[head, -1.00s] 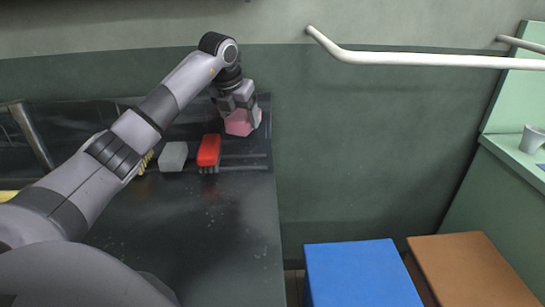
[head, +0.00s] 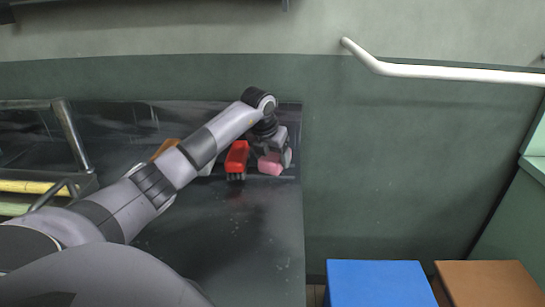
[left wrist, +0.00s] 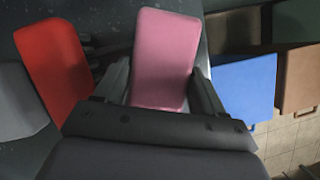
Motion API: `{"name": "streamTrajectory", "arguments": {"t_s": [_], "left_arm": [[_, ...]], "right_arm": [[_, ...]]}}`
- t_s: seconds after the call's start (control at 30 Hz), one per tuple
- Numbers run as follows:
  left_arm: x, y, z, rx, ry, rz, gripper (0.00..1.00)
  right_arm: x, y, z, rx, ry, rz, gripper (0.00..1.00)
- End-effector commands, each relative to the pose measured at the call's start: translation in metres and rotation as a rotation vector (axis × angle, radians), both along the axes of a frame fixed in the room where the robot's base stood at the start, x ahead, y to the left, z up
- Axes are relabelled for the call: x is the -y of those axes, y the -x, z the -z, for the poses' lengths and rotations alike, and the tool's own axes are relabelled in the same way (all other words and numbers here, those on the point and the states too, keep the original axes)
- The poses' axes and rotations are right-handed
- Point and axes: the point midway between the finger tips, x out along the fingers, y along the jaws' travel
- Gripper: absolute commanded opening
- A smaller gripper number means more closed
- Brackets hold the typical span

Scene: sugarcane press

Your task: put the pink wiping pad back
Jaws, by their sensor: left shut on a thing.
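The pink wiping pad (head: 270,165) is at the back right corner of the dark counter (head: 240,235), to the right of the red brush (head: 236,158). My left gripper (head: 274,153) is shut on the pad from above. In the left wrist view the pink pad (left wrist: 164,60) lies between the two fingers of my left gripper (left wrist: 160,88), with the red brush (left wrist: 55,65) to its left. Whether the pad touches the counter is hard to tell. My right gripper is not in view.
A grey block (left wrist: 18,105) sits left of the red brush. A metal rack with yellow stalks (head: 35,186) stands at the left. A white rail (head: 440,72) runs along the wall. Blue (head: 375,284) and brown (head: 487,284) stools stand below, right of the counter.

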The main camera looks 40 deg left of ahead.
Motion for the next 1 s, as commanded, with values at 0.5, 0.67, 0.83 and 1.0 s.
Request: {"name": "streamTrajectory", "arguments": {"t_s": [0.5, 0.67, 0.83, 1.0], "left_arm": [[-0.001, 0.000, 0.012, 0.000, -0.001, 0.000, 0.36], [0.000, 0.000, 0.012, -0.001, -0.001, 0.000, 0.95], [0.000, 0.000, 0.012, 0.000, -0.001, 0.000, 0.95], [0.000, 0.000, 0.007, 0.001, 0.000, 0.000, 0.95]], "right_arm": [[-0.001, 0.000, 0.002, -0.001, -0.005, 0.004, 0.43], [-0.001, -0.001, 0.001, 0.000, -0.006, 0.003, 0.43], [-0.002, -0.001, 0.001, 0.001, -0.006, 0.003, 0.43], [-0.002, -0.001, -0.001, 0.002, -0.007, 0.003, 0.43]]}}
